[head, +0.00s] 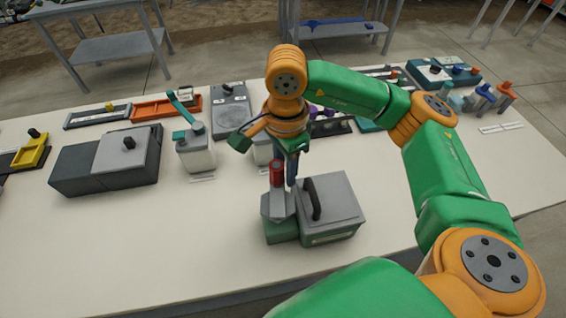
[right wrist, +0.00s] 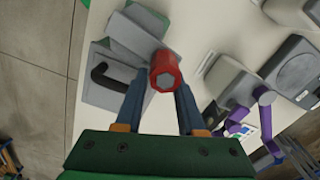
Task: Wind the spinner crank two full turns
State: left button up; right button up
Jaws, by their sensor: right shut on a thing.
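The crank's red grip (head: 277,172) stands upright above a grey piece (head: 277,205) on a small green base. My right gripper (head: 285,168) comes down from above and is shut on the red grip. In the right wrist view the red grip (right wrist: 165,72) sits between the two blue fingers (right wrist: 160,95); the grey piece shows behind it. The crank's pivot is hard to make out. My left gripper is not in view.
Behind stand a white canister with a teal lever (head: 194,150), a grey box (head: 108,160), an orange tray (head: 166,107) and a grey plate (head: 231,110). A purple-handled unit (right wrist: 240,100) shows in the right wrist view. The table's front left (head: 130,250) is clear.

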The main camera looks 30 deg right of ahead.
jog(key=o, duration=0.7)
jog(key=shift+s+d, duration=0.2)
jog(key=shift+s, duration=1)
jog(key=shift+o, duration=0.3)
jog(key=shift+o, duration=1)
jog(key=shift+s, duration=0.6)
